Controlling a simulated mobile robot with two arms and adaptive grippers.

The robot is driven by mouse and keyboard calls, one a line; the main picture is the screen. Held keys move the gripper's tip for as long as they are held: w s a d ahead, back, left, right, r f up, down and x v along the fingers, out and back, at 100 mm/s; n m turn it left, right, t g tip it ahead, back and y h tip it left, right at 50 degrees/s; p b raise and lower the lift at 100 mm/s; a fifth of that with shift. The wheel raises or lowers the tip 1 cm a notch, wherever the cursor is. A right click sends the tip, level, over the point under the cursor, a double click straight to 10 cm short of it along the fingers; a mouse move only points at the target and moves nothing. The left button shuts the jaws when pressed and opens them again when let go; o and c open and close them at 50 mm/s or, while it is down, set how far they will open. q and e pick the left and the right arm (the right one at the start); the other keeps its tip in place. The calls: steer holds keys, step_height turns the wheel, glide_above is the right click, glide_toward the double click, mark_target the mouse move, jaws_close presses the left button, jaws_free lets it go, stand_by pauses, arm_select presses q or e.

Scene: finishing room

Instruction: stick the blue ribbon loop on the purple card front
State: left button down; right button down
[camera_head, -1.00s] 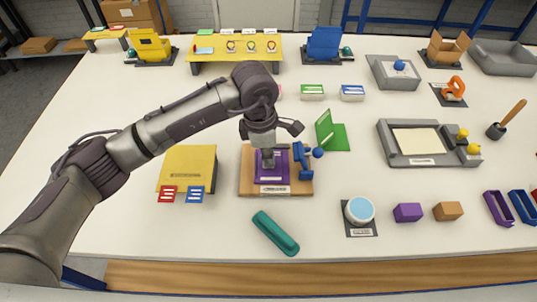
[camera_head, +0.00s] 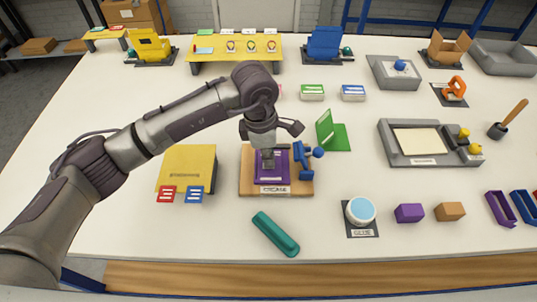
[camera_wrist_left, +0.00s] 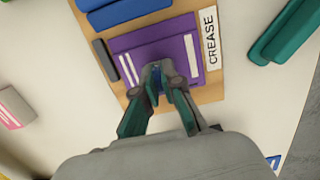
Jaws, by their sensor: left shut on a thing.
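The purple card (camera_head: 281,177) lies on the wooden board labelled CREASE (camera_head: 247,183). In the left wrist view the card (camera_wrist_left: 185,45) shows white strips near two of its edges. My left gripper (camera_head: 268,163) points down over the card's middle. In the left wrist view its fingertips (camera_wrist_left: 158,72) are close together, with a small bit of blue, the ribbon loop (camera_wrist_left: 157,80), between them. The fingers hide most of the loop. I cannot tell whether the loop touches the card. My right gripper is out of view.
A blue tool (camera_head: 304,161) stands on the board's right side, close to the gripper. A green folded card (camera_head: 336,137) is behind it. A yellow box (camera_head: 186,167) is at left, a teal holder (camera_head: 275,233) in front, and a glue pot (camera_head: 360,210) front right.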

arm_select(q)
steer(key=shift+f+b, duration=0.35)
steer(key=shift+s+f+b, duration=0.1)
steer(key=shift+f+b, duration=0.05)
steer(key=shift+b, duration=0.2)
stand_by(1.2)
stand_by(0.9)
steer(key=c, duration=1.2)
jaws_free()
steer(key=shift+r, duration=0.2)
steer(key=o, duration=0.3)
steer(key=shift+r, duration=0.2)
steer(key=shift+r+p, duration=1.55)
steer(key=shift+r, duration=2.3)
